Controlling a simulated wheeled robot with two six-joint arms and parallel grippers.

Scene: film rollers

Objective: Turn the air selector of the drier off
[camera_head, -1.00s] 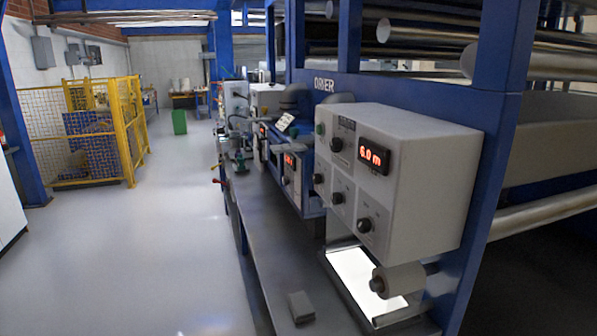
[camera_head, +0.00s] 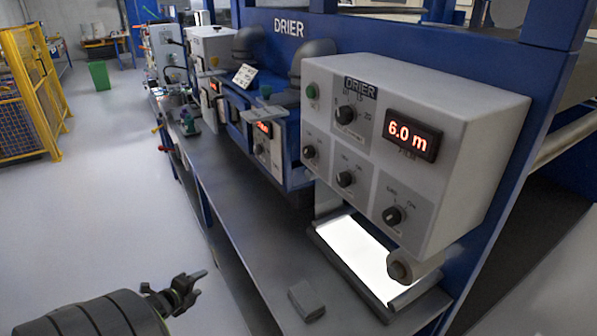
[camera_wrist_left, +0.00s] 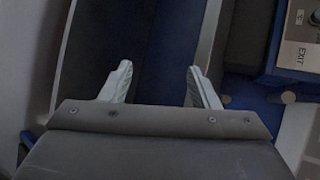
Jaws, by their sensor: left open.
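The drier's grey control box (camera_head: 470,110) is right of centre in the head view. It carries a lit red display (camera_head: 411,136) reading 6.0 m, a green button (camera_head: 312,91) and several black knobs. These include an upper knob (camera_head: 347,114), a left knob (camera_head: 309,152), a middle knob (camera_head: 345,179) and a lower right knob (camera_head: 393,216). The labels are too small to tell which is the air selector. My left gripper (camera_head: 193,285) is low at the left, well apart from the box. In the left wrist view its fingers (camera_wrist_left: 158,76) are spread and empty.
A grey bench (camera_head: 235,210) runs under the boxes, with a small grey block (camera_head: 306,299) on it. A bright light panel (camera_head: 360,255) and a roller (camera_head: 415,266) sit below the control box. A yellow cage (camera_head: 30,95) stands left. The floor between is clear.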

